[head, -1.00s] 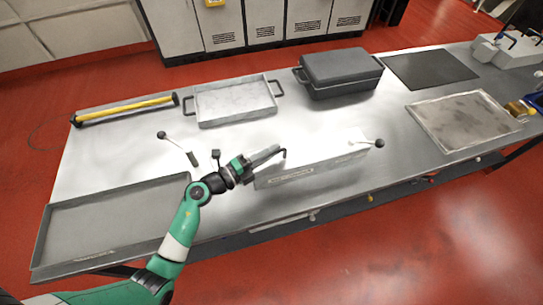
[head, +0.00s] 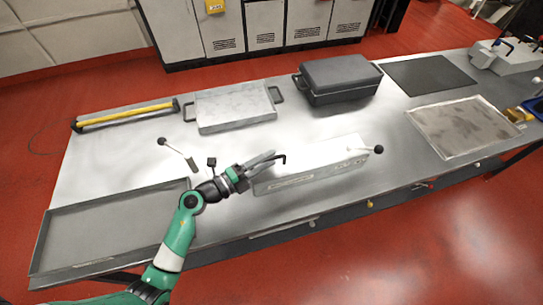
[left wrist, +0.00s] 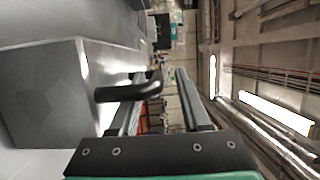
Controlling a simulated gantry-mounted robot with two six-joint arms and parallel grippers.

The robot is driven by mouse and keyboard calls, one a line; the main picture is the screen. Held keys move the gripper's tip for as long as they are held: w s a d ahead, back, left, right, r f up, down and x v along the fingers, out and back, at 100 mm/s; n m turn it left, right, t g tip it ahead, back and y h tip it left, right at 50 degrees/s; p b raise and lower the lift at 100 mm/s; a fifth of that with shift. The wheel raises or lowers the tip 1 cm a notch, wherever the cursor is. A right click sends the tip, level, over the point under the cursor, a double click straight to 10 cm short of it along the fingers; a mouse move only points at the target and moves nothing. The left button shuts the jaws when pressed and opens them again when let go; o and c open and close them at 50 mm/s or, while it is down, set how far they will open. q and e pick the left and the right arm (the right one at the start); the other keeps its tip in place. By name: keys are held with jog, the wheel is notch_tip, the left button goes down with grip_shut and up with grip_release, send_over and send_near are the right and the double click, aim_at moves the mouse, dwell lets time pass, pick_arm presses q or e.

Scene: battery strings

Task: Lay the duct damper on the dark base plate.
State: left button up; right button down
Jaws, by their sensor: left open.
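The duct damper appears to be the long pale grey box (head: 315,170) near the table's front edge in the head view. A black bent handle (head: 280,159) stands at its left end and a black ball-ended lever (head: 378,149) at its right end. The dark base plate (head: 430,76) lies flat and bare at the back right. My left gripper (head: 268,161) is at the box's left end. In the left wrist view the black handle (left wrist: 128,92) reaches from the grey box (left wrist: 50,100) between the open fingers; contact is unclear. My right gripper is out of view.
A shallow grey tray (head: 42,245) lies at front left. A handled tray (head: 203,128), a dark lidded case (head: 312,99) and a yellow bar (head: 130,116) stand along the back. A worn framed plate (head: 465,125) lies right. A loose ball-ended lever (head: 162,142) lies left of centre.

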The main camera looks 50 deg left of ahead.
pick_arm(q)
jog(key=s+a+p, duration=0.1)
jog(key=s, duration=0.9)
jog(key=shift+s+a+p, duration=0.2)
jog(key=shift+a+p, duration=0.05)
jog(key=shift+p, duration=0.15)
